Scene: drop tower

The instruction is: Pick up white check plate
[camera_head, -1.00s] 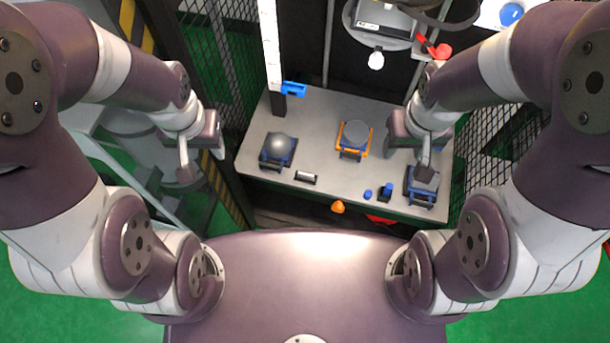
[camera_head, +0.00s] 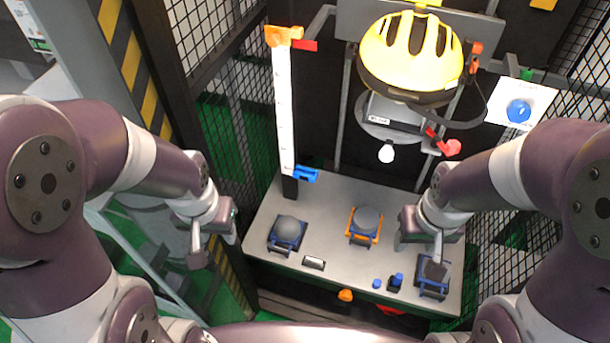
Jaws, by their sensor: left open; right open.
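No thing is plainly marked as the white check plate. A small white-topped piece with dark ends (camera_head: 313,262) lies near the front of the grey bench (camera_head: 335,190); I cannot tell if it is the plate. A grey dome (camera_head: 288,229) sits in a blue cradle at left, and a grey round piece (camera_head: 366,219) in an orange cradle at centre. A blue cradle (camera_head: 432,291) at right is partly hidden by my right gripper. My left gripper (camera_head: 213,246) is open and empty, left of the bench. My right gripper (camera_head: 418,256) is open over the bench's right part.
A yellow helmet (camera_head: 412,55) hangs above the bench's back. A white ruler post (camera_head: 284,110) with a blue clamp stands at left. A white panel with a blue button (camera_head: 519,110) is at right. Small blue pieces (camera_head: 396,282) lie near the bench's front edge. Mesh walls flank the bench.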

